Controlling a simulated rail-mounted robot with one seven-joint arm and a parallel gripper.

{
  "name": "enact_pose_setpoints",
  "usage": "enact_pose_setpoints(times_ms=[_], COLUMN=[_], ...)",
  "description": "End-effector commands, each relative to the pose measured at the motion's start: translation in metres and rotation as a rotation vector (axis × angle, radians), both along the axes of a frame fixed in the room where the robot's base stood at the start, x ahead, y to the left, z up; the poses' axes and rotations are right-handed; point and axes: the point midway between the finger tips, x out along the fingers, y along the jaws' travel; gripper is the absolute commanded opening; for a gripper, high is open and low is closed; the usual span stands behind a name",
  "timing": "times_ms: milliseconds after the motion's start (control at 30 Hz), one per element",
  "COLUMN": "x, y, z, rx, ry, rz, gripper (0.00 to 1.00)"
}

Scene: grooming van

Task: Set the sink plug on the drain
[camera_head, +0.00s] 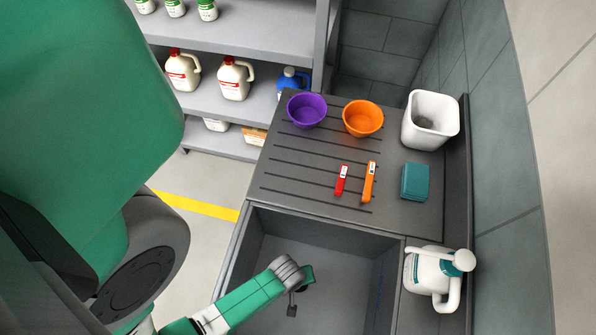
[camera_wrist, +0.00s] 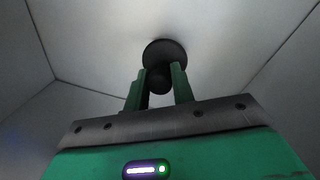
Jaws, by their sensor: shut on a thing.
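The sink plug (camera_wrist: 165,52) is a dark round disc with a rounded knob, seen ahead of the fingers in the wrist view. My gripper (camera_wrist: 158,88) is shut on its knob, one green finger on each side. In the head view my gripper (camera_head: 293,298) is inside the grey sink basin (camera_head: 330,245), and the small dark plug (camera_head: 292,310) shows at its fingertips. I cannot tell whether the plug touches the basin floor. No drain can be made out in either view; it may be hidden behind the plug or my arm.
The basin walls surround my gripper. On the ribbed counter (camera_head: 285,180) behind stand a purple bowl (camera_head: 307,111), an orange bowl (camera_head: 362,118), a white bin (camera_head: 430,120), a red clip (camera_head: 342,180), an orange clip (camera_head: 368,183) and a teal block (camera_head: 414,182). A white jug (camera_head: 430,272) stands right of the basin.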

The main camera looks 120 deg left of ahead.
Motion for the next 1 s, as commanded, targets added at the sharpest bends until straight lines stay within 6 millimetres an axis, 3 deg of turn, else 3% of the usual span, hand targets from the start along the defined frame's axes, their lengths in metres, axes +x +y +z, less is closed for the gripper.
enact_pose_setpoints(times_ms=[33,100,400,433,533,833,1000], x=[0.000,0.000,0.000,0.000,0.000,0.000,-0.002], y=[0.001,0.000,0.000,0.000,0.000,0.000,-0.004], z=[-0.013,-0.020,-0.021,-0.021,-0.021,-0.017,0.016], rx=[0.000,0.000,0.000,0.001,0.001,0.000,0.001], ry=[0.000,0.000,0.000,-0.001,-0.001,0.000,0.000], rz=[0.001,0.001,-0.001,-0.001,-0.001,0.001,-0.002], gripper=[0.00,0.00,0.00,0.26,0.46,0.46,0.46])
